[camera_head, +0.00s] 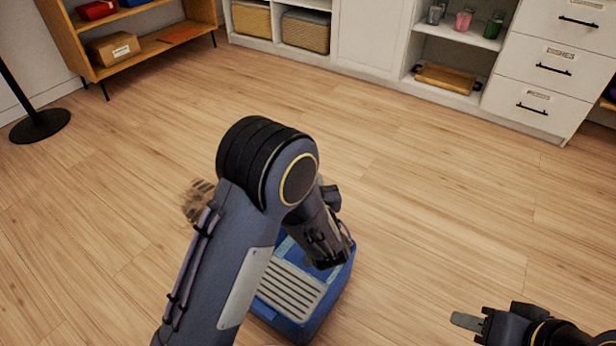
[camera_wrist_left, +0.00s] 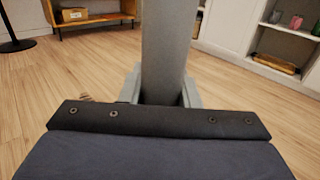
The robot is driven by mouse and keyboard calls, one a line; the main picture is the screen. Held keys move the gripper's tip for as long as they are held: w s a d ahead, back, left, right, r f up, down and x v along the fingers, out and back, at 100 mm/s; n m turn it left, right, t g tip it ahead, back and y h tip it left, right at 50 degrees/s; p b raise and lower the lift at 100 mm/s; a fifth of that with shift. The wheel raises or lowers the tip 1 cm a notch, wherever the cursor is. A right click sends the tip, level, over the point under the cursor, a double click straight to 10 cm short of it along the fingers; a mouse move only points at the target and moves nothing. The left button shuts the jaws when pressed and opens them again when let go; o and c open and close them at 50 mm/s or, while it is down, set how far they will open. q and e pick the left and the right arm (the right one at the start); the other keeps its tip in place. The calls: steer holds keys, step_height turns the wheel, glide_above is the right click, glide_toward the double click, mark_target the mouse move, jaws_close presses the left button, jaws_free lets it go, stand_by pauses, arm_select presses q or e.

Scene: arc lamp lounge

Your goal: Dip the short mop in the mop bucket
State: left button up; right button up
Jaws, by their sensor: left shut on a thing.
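The blue mop bucket (camera_head: 324,306) stands on the floor at the lower middle of the head view, with a pale slatted part on its near side. My left arm covers much of it, and the left wrist is over its far right part. In the left wrist view my left gripper (camera_wrist_left: 162,92) is shut on a thick grey upright pole, the short mop's handle (camera_wrist_left: 170,45).
A brown striped thing (camera_head: 197,200) shows partly behind my left arm; I cannot tell what it is. A black lamp base (camera_head: 40,126) stands far left. A wooden shelf (camera_head: 150,52) and white cabinets (camera_head: 372,38) line the back. The floor between is clear.

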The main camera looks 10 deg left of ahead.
arm_select(q)
step_height(320, 180, up, 17)
steer(key=p, duration=1.3)
steer(key=shift+r, duration=0.15)
stand_by(0.7)
step_height(320, 180, up, 4)
steer(key=p, duration=0.3)
stand_by(0.4)
